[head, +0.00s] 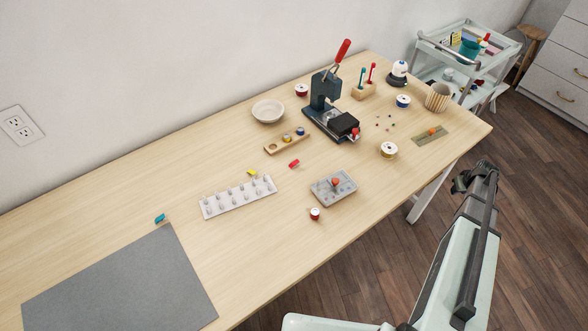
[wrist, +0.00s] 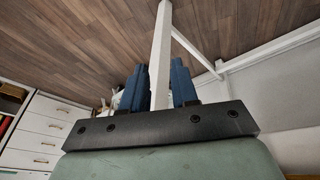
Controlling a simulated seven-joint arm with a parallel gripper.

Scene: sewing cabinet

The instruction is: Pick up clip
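Three small clips lie on the wooden table in the head view: a red clip (head: 294,163), a yellow clip (head: 252,173) and a teal clip (head: 160,218). The task does not say which clip is meant. My gripper (head: 474,179) is off the table's right front edge, well away from all three. In the wrist view my gripper (wrist: 158,82) shows two blue fingers apart with no object held between them. No clip shows in the wrist view.
A press (head: 325,95) rises behind. A grey mat (head: 120,285) lies at the left. A white table leg (wrist: 161,55) shows beyond the fingers.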

